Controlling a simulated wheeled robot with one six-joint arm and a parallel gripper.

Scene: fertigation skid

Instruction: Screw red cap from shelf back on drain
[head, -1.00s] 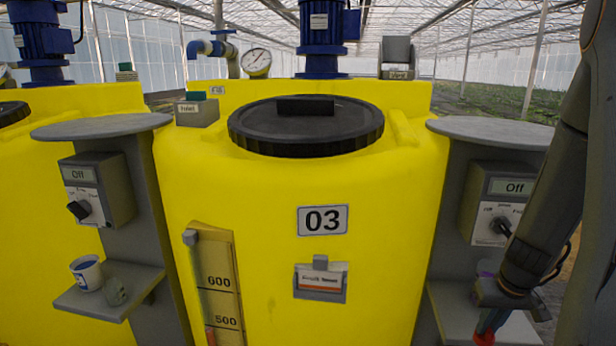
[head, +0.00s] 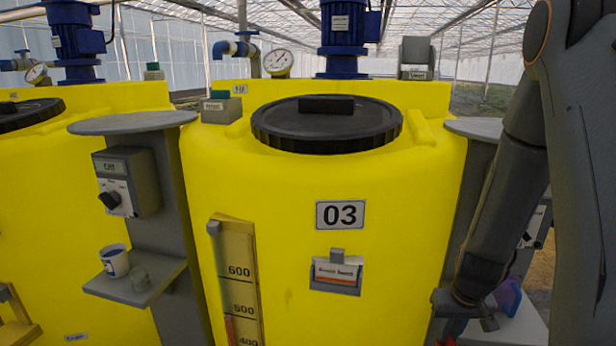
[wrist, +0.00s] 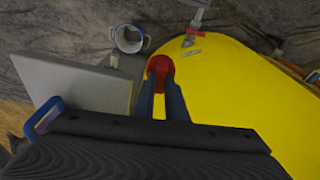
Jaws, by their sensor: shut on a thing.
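My gripper (wrist: 160,82) is shut on the red cap (wrist: 160,65), which sits between its fingertips in the wrist view. In the head view my gripper (head: 462,312) is low at the right, in front of the yellow tank 03 (head: 290,200), with a bit of red below it at the picture's bottom edge. A small fitting with a red part (wrist: 196,18), which looks like the drain valve, is at the top of the wrist view, beyond the cap and apart from it. Its open end is too small to make out. The right shelf (wrist: 85,80) is left of the cap.
A small bucket (wrist: 130,38) stands on the ground beyond the shelf. A blue-edged object (wrist: 42,117) is beside my gripper in the wrist view. The tank wall is close on the right.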

